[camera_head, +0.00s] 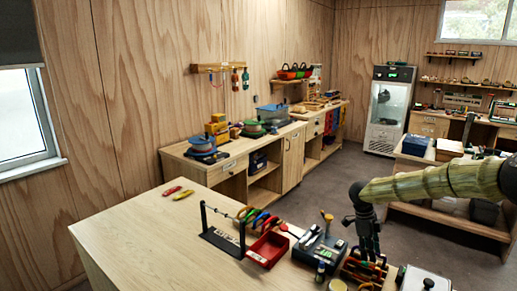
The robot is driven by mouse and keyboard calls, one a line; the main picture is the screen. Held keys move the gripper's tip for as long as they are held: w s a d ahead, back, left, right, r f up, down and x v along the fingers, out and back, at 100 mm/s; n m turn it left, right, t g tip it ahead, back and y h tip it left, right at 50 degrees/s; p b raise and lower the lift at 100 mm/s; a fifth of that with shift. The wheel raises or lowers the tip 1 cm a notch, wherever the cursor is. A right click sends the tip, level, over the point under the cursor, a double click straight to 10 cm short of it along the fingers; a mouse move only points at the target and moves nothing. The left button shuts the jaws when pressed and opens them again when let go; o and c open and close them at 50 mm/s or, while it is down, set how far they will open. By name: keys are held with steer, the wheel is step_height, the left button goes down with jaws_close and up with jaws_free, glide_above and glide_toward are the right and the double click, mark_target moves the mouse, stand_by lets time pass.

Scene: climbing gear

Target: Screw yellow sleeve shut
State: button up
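My gripper (369,250) points down at the front right of the wooden table (150,245). It is above or just behind a small red-and-brown holder (362,271) with several coloured pieces. It is small and dark, so I cannot tell whether its fingers are apart or hold anything. A black stand (222,241) carries a bar with several coloured ring-like pieces (257,217), perhaps carabiners, well left of my gripper. A yellow piece (183,195) and a red piece (172,190) lie at the table's far left. No yellow sleeve can be made out for certain.
A red tray (267,250) sits right of the stand. A dark grey device (320,248) and a small bottle (320,271) stand between it and my gripper. A white-topped box (425,280) is at the front right. The table's left part is clear.

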steer(key=shift+r, duration=0.3)
steer(key=shift+r+p, duration=0.35)
steer(key=shift+p, duration=0.05)
steer(key=shift+w+r+p, duration=0.1)
steer(key=shift+r+p, duration=0.35)
steer(key=shift+r, duration=0.35)
steer(key=shift+s+a, duration=0.45)
steer(key=shift+s, duration=0.2)
steer(key=shift+f, duration=0.2)
steer(key=shift+w+f, duration=0.1)
steer(key=shift+f, duration=1.15)
steer(key=shift+w+d+b, duration=0.3)
steer(key=shift+w+d, duration=0.1)
steer(key=shift+w, duration=0.2)
